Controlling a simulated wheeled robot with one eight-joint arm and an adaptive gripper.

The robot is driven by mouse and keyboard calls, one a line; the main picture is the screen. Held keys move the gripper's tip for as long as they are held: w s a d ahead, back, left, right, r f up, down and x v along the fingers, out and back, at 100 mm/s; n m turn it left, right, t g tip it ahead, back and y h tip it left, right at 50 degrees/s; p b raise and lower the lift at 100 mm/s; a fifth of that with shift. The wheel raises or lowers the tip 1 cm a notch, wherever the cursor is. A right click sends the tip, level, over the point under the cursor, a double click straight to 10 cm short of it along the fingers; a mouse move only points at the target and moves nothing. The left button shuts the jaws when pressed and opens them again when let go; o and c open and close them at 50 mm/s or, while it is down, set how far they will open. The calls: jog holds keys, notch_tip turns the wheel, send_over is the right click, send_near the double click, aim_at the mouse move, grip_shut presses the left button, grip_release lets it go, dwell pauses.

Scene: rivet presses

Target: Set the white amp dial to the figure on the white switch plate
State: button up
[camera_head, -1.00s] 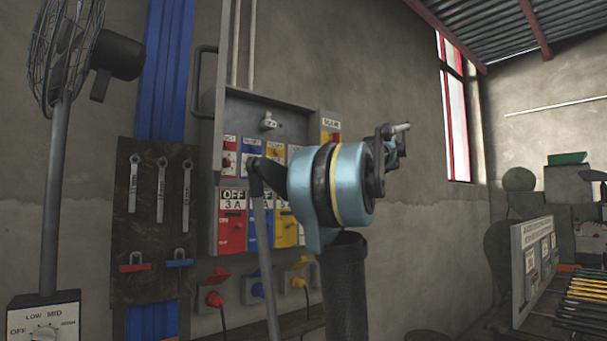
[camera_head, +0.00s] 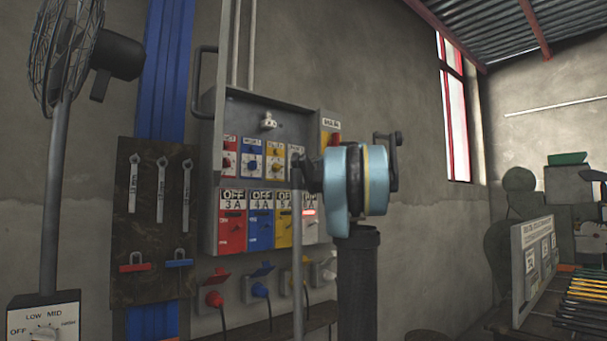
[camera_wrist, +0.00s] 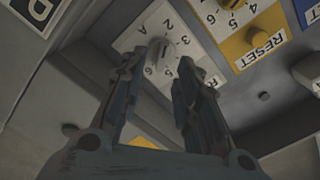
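The white amp dial's plate (camera_wrist: 140,38) is in the upper middle of the wrist view, tilted, with black figures and a letter A around a pale round knob (camera_wrist: 166,56). The knob's setting is not clear to me. My gripper (camera_wrist: 159,68) is open, its two dark fingers apart, with the knob just beyond and between the tips. I cannot tell whether they touch it.
Red (camera_head: 230,165), blue (camera_head: 251,172) and yellow (camera_head: 275,170) dials sit left of the white one. Below are red, blue and yellow switch plates reading 3 A, 4 A, 5 A. A yellow dial plate (camera_wrist: 245,40) is close right of my fingers. Plugs with cables hang below.

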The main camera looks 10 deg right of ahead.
aim_at(302, 169)
jog(key=shift+x, duration=1.85)
grip_shut()
